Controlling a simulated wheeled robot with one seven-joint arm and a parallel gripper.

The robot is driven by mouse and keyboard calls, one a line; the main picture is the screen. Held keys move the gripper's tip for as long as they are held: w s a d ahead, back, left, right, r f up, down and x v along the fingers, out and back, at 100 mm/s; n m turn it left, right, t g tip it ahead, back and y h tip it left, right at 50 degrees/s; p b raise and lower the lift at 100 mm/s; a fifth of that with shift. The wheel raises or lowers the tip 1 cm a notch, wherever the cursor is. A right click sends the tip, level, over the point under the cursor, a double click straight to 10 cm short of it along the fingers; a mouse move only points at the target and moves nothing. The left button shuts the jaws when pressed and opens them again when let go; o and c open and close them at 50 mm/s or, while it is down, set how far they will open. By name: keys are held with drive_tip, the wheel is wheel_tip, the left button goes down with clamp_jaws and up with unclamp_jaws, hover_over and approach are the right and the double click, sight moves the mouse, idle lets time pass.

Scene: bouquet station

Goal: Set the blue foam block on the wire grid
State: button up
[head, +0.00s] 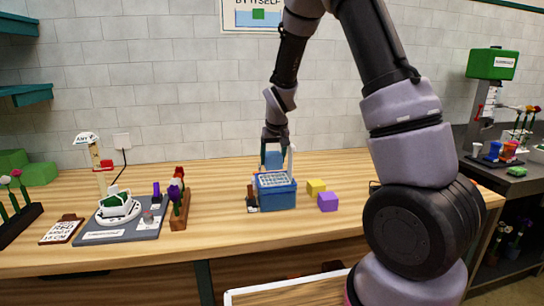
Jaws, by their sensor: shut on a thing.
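My gripper (274,148) points down at the middle of the wooden table. It is shut on the blue foam block (272,160), which shows as a small blue patch just below the fingers. The wire grid (273,180) is a pale lattice on top of a blue box (279,198). The block appears directly above or behind the grid's far edge. I cannot tell from this view whether it touches the grid.
A yellow block (316,187) and a purple block (328,202) lie right of the box. A wooden flower rack (181,213) and a grey station board (118,232) stand to the left.

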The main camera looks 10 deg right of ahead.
sight(273, 168)
drive_tip(key=shift+f, duration=1.85)
drive_tip(key=shift+f, duration=0.1)
drive_tip(key=o, duration=1.3)
drive_tip(key=shift+c, duration=0.2)
drive_tip(key=shift+r, duration=3.55)
drive_tip(key=shift+s, duration=0.1)
